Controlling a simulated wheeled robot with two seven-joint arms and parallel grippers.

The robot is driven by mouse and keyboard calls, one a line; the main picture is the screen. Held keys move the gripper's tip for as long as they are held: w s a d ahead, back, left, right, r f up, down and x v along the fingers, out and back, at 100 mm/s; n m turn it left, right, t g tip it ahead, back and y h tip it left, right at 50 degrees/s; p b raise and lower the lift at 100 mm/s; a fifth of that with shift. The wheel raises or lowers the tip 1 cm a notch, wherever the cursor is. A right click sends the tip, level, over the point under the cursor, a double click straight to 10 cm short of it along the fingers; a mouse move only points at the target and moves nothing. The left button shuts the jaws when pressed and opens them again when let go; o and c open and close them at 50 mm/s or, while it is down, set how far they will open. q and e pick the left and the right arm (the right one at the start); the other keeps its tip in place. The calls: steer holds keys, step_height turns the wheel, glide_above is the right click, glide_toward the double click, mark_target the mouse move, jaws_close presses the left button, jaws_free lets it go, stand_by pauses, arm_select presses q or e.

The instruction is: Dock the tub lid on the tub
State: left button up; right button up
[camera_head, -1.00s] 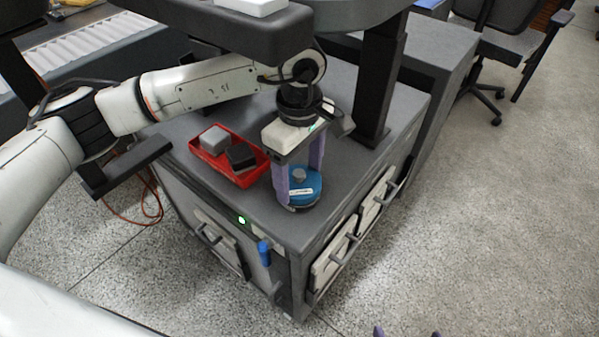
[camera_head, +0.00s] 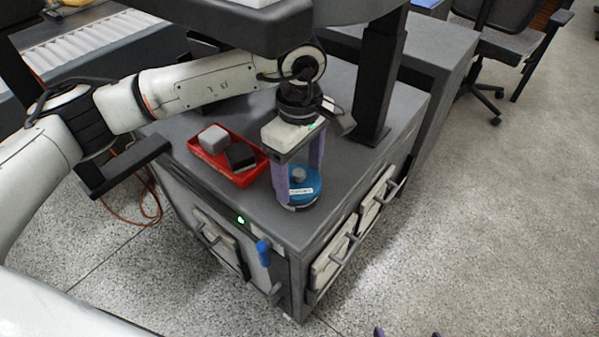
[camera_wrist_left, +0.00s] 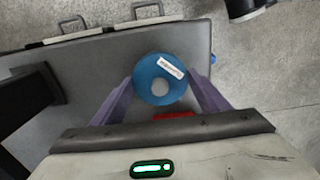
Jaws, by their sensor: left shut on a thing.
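The tub lid (camera_head: 308,183) is a round blue disc with a grey knob and a white label. It also shows face-on in the left wrist view (camera_wrist_left: 150,72). My left gripper (camera_head: 300,186) points down with its purple fingers on either side of the lid, shut on it. A thin grey rim, perhaps the tub (camera_head: 301,207), shows just under the lid; the rest is hidden, and I cannot tell whether the lid is seated. Of my right gripper (camera_head: 408,333), only two purple fingertips, standing apart, show at the bottom edge.
A red tray (camera_head: 222,175) with a light grey block (camera_head: 213,139) and a dark block (camera_head: 240,157) lies left of the lid. The grey bench top (camera_head: 345,165) ends close in front of it. A dark gantry post (camera_head: 381,75) stands behind right.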

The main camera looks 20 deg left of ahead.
arm_select(q)
steer(key=shift+f+b, duration=0.55)
steer(key=shift+f, duration=0.15)
steer(key=o, duration=0.8)
steer(key=shift+c, duration=0.2)
